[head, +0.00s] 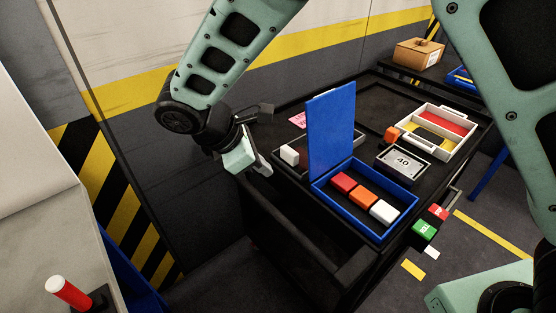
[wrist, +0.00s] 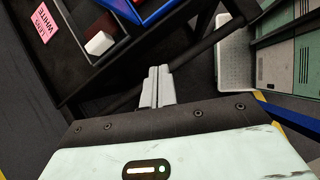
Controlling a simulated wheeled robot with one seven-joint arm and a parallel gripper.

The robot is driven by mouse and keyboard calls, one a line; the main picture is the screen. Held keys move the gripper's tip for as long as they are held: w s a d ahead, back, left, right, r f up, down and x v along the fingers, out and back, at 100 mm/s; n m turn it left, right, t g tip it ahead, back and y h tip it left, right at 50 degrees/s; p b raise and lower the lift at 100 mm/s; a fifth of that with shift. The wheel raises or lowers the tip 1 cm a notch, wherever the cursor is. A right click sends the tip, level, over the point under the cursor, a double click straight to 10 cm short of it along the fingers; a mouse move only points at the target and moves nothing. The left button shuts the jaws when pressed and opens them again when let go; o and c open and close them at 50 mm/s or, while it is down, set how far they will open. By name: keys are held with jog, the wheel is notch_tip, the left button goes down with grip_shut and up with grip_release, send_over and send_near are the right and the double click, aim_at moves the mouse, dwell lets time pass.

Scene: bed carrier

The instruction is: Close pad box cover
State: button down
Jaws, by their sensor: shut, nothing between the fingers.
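The blue pad box (head: 378,238) sits on the black bench top in the head view. Its blue cover (head: 331,130) stands upright along the box's back left side, so the box is open. Red, orange and white blocks lie in a row inside it. My gripper (head: 262,167) is left of the box and cover, apart from both, beyond the bench's left edge. In the wrist view my gripper (wrist: 157,85) has its fingers together with nothing between them. A piece of the blue box or cover (wrist: 135,8) shows at the top of the wrist view.
A dark tray with a white block (head: 289,155) lies behind the cover, near a pink label (head: 298,119). A box marked 40 (head: 403,164) and a white tray (head: 462,114) stand to the right. A bench rail (head: 352,268) runs in front.

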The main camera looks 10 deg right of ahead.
jog(key=w+a+f+n+t+h, duration=0.4)
jog(key=w+a+f, duration=0.15)
jog(key=w, duration=0.25)
jog(key=p, duration=0.2)
send_near(286, 157)
notch_tip(286, 157, down, 3)
jog(key=d, duration=0.2)
jog(key=shift+w+d+n+p, duration=0.3)
jog(key=shift+w+d+n, duration=0.1)
jog(key=shift+w+d, duration=0.85)
jog(key=shift+d, duration=0.2)
